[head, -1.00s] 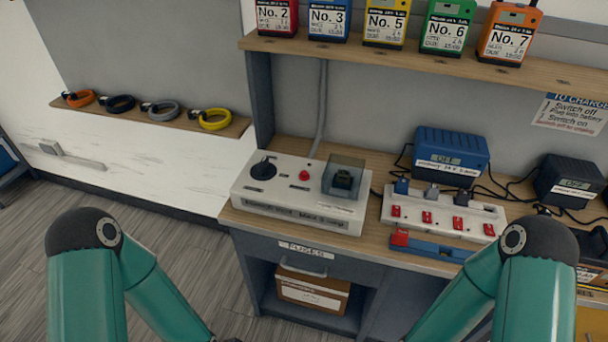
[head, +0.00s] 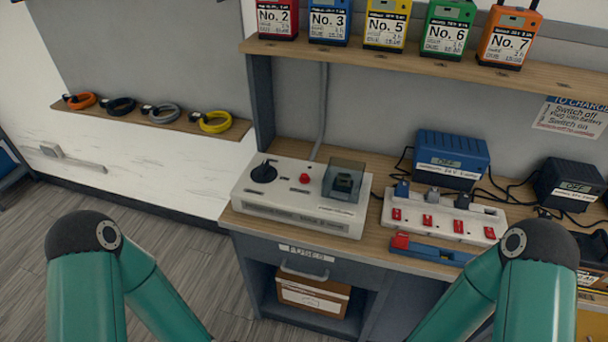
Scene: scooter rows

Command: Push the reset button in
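A white control box (head: 290,213) sits at the left end of the wooden bench. On its top are a black rotary knob (head: 264,172), a small red button (head: 304,178) and a grey smoky cover (head: 344,179) over a dark part. The labels beside them are too small to read, so I take the red button as the reset button but cannot confirm it. My two teal arms show at the lower left and lower right. Both grippers are out of view, and nothing of mine touches the box.
A white power strip (head: 443,215) with red switches and a blue charger (head: 451,158) stand right of the box. A shelf (head: 420,58) with several coloured batteries hangs above. A fuses drawer (head: 303,252) is below the bench front.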

